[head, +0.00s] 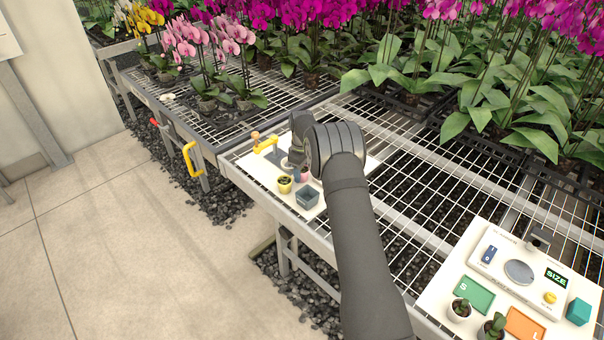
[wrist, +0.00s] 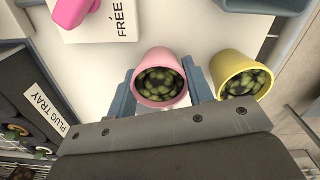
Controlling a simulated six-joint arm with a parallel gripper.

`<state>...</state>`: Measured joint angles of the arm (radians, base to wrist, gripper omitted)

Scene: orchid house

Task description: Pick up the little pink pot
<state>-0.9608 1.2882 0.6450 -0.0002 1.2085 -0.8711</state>
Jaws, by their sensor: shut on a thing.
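A pink pot (wrist: 161,62) with green, bead-like contents sits between the two blue-grey fingers of my gripper (wrist: 162,88) in the wrist view. The gripper is shut on it. In the head view my gripper (head: 297,160) is over the white board on the near bench, and a bit of pink (head: 303,175) shows beneath it. I cannot tell whether the pot is clear of the board. A second pink item (wrist: 72,12) is at the top left of the wrist view, cut off by the frame.
A yellow pot (wrist: 238,70) stands close beside the right finger; it also shows in the head view (head: 284,185). A blue-grey square pot (head: 307,199) is near the board's front edge. A dark box labelled PLUG TRAY (wrist: 35,90) lies left. Orchids crowd the benches behind.

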